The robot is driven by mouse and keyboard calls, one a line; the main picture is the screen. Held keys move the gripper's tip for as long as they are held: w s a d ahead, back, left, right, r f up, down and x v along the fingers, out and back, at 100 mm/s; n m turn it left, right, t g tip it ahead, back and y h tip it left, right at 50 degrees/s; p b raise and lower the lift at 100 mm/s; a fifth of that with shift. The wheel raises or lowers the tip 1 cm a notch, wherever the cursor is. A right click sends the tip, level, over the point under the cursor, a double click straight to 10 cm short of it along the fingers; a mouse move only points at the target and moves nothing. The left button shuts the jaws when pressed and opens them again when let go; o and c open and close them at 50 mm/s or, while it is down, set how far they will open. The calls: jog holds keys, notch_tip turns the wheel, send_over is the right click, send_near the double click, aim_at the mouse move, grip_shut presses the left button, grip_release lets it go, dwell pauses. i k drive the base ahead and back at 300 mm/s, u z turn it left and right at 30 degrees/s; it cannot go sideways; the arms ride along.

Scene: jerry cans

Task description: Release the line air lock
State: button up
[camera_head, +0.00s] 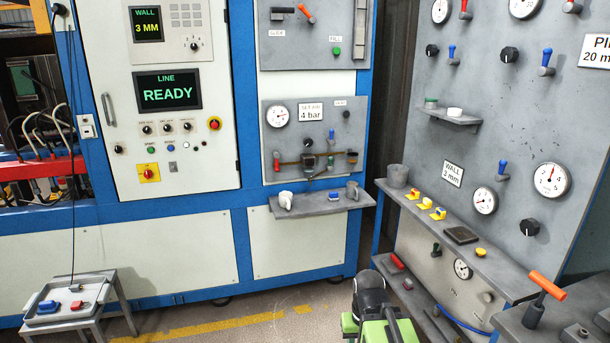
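A grey air panel (290,175) sits on the blue-framed machine, centre. It carries a round gauge (278,117), a plate reading 4 bar (311,112) and a small black knob (346,115) near a label too small to read. Below are a blue-handled valve (331,136), a red-handled valve (277,160) and brass piping with dark fittings. I cannot tell which part is the line air lock. A screen (167,91) on the white cabinet reads LINE READY. My gripper's fingers are not in view; a black and green body at the bottom centre may be mine.
A grey shelf (320,205) with a white cup and small parts juts below the panel. A second gauge panel with a ledge (455,240) stands at right. An orange-handled tool (545,287) rises at lower right. A small tray table (70,310) stands at lower left. Floor between is open.

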aim_at(330, 140)
jog(key=i, duration=1.2)
jog(key=u, duration=0.3)
jog(key=i, duration=1.4)
jog(key=u, duration=1.85)
